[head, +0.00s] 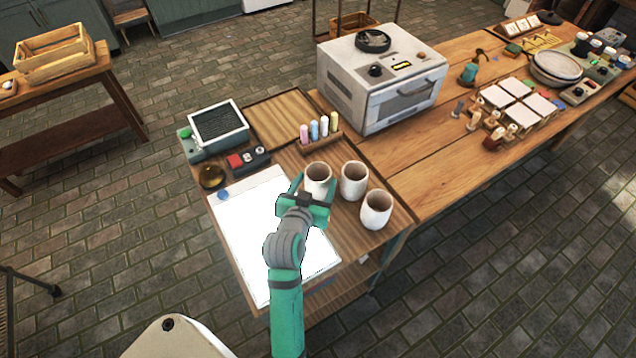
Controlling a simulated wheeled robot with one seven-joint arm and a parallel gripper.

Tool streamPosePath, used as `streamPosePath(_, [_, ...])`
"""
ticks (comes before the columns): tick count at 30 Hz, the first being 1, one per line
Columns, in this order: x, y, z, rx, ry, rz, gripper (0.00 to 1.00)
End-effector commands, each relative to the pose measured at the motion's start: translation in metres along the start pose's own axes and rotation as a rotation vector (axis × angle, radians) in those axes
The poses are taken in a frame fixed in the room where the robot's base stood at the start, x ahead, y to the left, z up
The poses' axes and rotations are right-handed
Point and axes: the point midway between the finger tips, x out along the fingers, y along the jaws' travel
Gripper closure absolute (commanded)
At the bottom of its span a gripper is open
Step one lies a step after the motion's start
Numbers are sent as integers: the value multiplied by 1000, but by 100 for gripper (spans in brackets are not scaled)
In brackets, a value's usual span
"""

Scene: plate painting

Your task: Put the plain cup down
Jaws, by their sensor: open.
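Three plain whitish cups stand upright in a row on the wooden table: a left cup (318,176), a middle cup (353,181) and a right cup (376,212). I cannot tell them apart by any marking.
A white sheet (250,210) lies left of my gripper. Behind the cups are a rack of coloured sticks (320,132) and a white oven (385,80). A wooden board (283,115) lies at the back left. The table's edge is close to the right cup.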

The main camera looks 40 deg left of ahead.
Motion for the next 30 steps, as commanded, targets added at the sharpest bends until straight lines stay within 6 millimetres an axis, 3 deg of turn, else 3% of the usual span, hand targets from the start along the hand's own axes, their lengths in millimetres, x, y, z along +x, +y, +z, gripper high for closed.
streamPosePath(10, [30,1,0,-1,0,1,37])
streamPosePath(18, [67,1,0,-1,0,1,37])
streamPosePath(28, [74,0,1,0,-1,0,37])
streamPosePath(29, [74,0,1,0,-1,0,39])
streamPosePath(30, [74,0,1,0,-1,0,49])
